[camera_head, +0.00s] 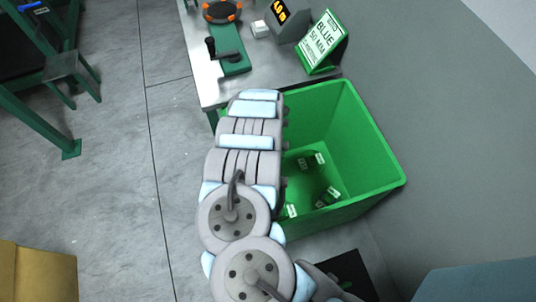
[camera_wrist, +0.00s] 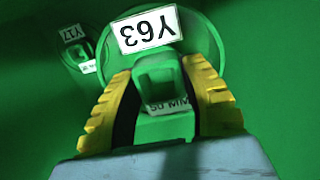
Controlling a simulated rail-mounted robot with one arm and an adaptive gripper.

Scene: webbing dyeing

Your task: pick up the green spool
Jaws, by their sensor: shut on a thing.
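A green spool (camera_wrist: 207,32) with a white label reading "Y63" is in the wrist view. My gripper (camera_wrist: 157,74) has its yellow-edged fingers closed on the spool's green middle part, one finger on each side. A second label on it, partly hidden, shows "50 MM". Another green spool (camera_wrist: 83,50), labelled "Y17", lies apart at the upper left of that view. In the head view my arm reaches over the green bin (camera_head: 384,143), and my gripper is hidden there.
Several small green spools with white labels (camera_head: 319,158) lie on the bin floor. A metal table (camera_head: 200,60) stands behind the bin, with a green crank device (camera_head: 234,62), a digital display (camera_head: 289,18) and a sign reading "BLUE 50 MM" (camera_head: 321,45).

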